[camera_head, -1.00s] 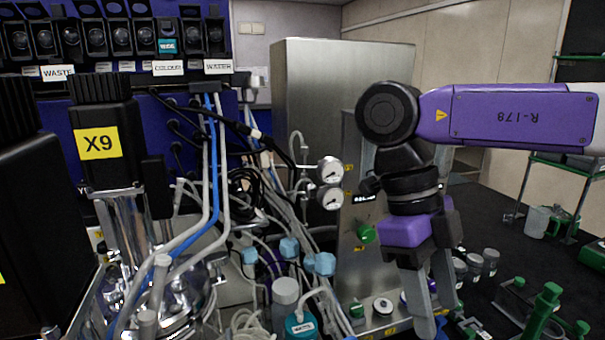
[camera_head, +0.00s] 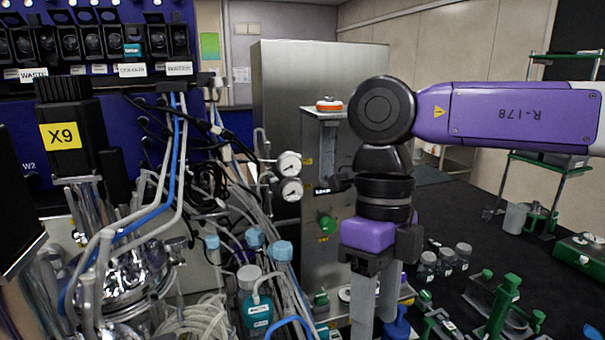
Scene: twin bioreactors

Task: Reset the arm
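My arm reaches in from the right edge, with a purple link marked R-178. My gripper (camera_head: 375,305) hangs from its black and purple wrist, pointing straight down, in front of the steel bioreactor unit. Its two grey fingers are seen close together and their tips are near or past the bottom edge, so the gap between them is unclear. I see nothing held in the visible part of the fingers.
Left stands the X9 bioreactor motor (camera_head: 75,135) with tubes and a glass vessel. Lidded jars (camera_head: 445,262) and a green-handled device (camera_head: 500,305) sit right.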

